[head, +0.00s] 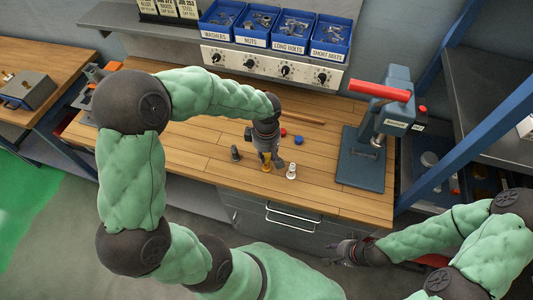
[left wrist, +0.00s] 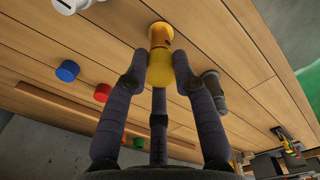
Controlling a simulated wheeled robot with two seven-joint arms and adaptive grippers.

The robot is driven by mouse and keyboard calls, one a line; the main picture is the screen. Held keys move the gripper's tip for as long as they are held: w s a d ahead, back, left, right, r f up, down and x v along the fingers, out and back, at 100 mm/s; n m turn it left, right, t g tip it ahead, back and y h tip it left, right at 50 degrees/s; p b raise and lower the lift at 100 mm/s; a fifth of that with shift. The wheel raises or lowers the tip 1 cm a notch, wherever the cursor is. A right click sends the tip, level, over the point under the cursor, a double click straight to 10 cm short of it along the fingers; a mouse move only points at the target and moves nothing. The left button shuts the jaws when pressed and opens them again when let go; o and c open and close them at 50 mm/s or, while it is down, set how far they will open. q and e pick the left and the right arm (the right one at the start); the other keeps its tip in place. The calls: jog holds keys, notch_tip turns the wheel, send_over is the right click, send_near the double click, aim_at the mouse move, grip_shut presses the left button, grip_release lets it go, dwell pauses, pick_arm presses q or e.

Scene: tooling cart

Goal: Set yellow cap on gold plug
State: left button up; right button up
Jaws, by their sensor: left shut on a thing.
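My left gripper (head: 267,156) is over the wooden bench, pointing down, with its fingers shut on the round yellow cap (left wrist: 160,73). The gold plug (head: 266,168) stands upright on the bench just below the fingertips. In the left wrist view the gold plug (left wrist: 159,34) shows just past the cap, and the two overlap in line. I cannot tell whether cap and plug touch. The fingers hide most of the cap in the head view. My right gripper (head: 346,252) is low in front of the bench, away from these things; its finger opening is unclear.
A white plug (head: 291,172) stands close right of the gold plug, a dark grey plug (head: 235,153) to its left. A red cap (head: 283,132) and a blue cap (head: 299,140) lie behind. A press (head: 358,162) stands at the right. Labelled blue bins (head: 332,35) line the back shelf.

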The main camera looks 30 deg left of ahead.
dwell(0.4)
pick_arm(q)
jog(key=o, duration=0.8)
jog(key=o, duration=0.5)
jog(key=shift+r+p, duration=2.15)
jog(key=shift+r, duration=1.35)
